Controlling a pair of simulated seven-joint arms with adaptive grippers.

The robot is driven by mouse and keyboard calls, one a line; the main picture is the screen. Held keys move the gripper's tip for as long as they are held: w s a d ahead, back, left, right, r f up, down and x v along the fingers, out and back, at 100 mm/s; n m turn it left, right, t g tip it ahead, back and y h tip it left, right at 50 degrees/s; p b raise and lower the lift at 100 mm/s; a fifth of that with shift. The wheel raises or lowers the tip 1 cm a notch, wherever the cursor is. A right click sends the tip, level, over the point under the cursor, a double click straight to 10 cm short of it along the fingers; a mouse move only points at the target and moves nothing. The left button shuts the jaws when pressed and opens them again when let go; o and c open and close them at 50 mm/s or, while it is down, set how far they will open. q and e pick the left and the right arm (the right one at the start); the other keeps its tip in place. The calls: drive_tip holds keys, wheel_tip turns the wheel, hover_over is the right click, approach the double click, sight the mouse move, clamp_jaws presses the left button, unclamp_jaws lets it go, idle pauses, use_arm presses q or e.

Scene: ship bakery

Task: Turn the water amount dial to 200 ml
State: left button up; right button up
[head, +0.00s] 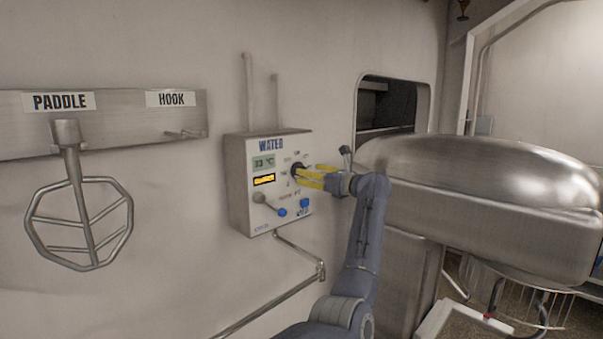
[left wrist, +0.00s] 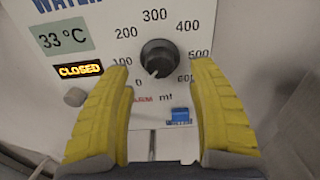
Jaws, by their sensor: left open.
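The white water panel (head: 238,185) is on the wall in the head view, with a 33 °C display and an orange CLOSED sign. Its black round dial (head: 297,169) also shows in the left wrist view (left wrist: 158,56), ringed by marks from 0 to 600 ml. A pale mark sits at the dial's lower edge, roughly towards the 0; its exact setting is hard to read. My left gripper (head: 308,175), with yellow fingers, is open in front of the dial. In the left wrist view its fingertips (left wrist: 160,68) flank the dial with gaps on both sides. My right gripper is out of view.
A blue button (left wrist: 180,116) sits below the dial, and a grey knob (left wrist: 75,97) below the CLOSED sign. A large metal mixer (head: 480,210) stands at right. A wire paddle (head: 80,225) hangs at left. Pipes (head: 300,250) run below the panel.

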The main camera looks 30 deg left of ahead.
use_arm(q)
drive_tip(key=shift+x, duration=2.15)
clamp_jaws()
